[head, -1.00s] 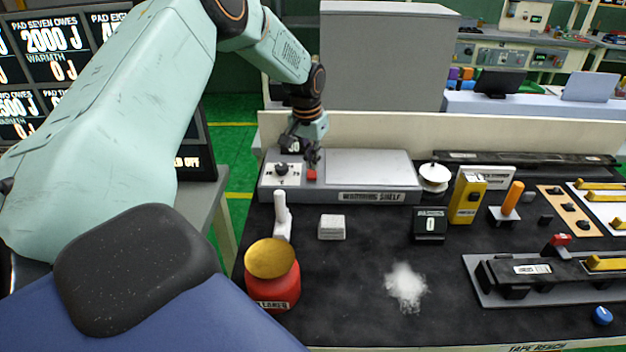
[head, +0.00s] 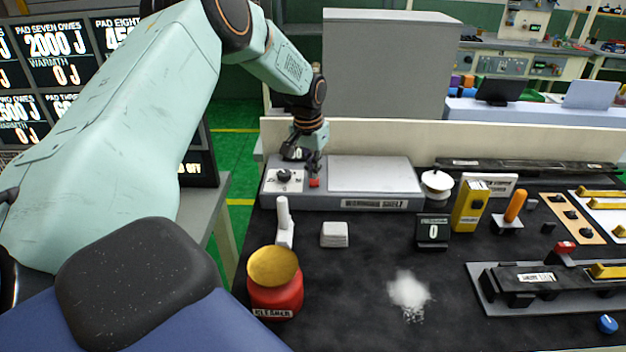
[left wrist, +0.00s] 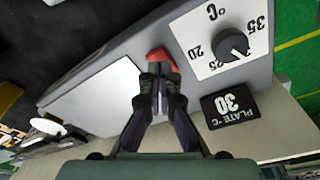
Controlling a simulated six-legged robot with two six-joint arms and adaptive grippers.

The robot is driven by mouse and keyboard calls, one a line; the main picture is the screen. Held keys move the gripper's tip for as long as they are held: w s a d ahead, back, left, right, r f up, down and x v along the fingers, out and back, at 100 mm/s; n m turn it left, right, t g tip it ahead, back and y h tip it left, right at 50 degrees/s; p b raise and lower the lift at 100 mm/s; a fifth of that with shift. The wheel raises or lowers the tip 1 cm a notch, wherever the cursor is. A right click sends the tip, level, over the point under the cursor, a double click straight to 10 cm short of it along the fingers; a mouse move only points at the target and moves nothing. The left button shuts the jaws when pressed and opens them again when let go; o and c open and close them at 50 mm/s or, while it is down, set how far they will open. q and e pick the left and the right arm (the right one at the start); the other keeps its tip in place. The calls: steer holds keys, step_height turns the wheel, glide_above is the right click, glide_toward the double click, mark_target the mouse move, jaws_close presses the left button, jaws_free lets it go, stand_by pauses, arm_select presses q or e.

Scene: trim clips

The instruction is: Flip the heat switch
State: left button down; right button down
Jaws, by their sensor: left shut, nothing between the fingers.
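The warming shelf (head: 352,203) is a long grey box at the back left of the bench, with a pale plate on top. A small red switch (head: 314,183) sits on it beside a white dial panel (head: 284,180) with a black knob. My left gripper (head: 312,170) is shut and empty, its fingertips right at the red switch; I cannot tell whether they touch. In the left wrist view the shut fingertips (left wrist: 157,78) cover part of the red switch (left wrist: 160,58). The dial (left wrist: 233,44) and a display reading 30 (left wrist: 230,103) are beside it. My right gripper is not in view.
A red cleaner pot with a yellow top (head: 274,283), a white-handled tool (head: 284,222) and a white stack (head: 334,234) stand in front of the shelf. White powder (head: 408,290) lies mid-bench. A low cream wall (head: 400,135) runs behind.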

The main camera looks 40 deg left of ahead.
arm_select(q)
steer(key=shift+w+d, duration=0.1)
steer(key=shift+w, duration=0.05)
steer(key=shift+s+d+r, duration=0.15)
steer(key=shift+s+r, duration=0.05)
steer(key=shift+s, duration=0.05)
steer(key=shift+w+a+f, duration=0.15)
steer(key=shift+a+f, duration=0.05)
steer(key=shift+f, duration=0.05)
steer(key=shift+d+f, duration=0.1)
steer(key=shift+d, duration=0.1)
steer(key=shift+f, duration=0.15)
steer(key=shift+f, duration=0.2)
steer(key=shift+f+b, duration=0.1)
steer(key=shift+b, duration=0.25)
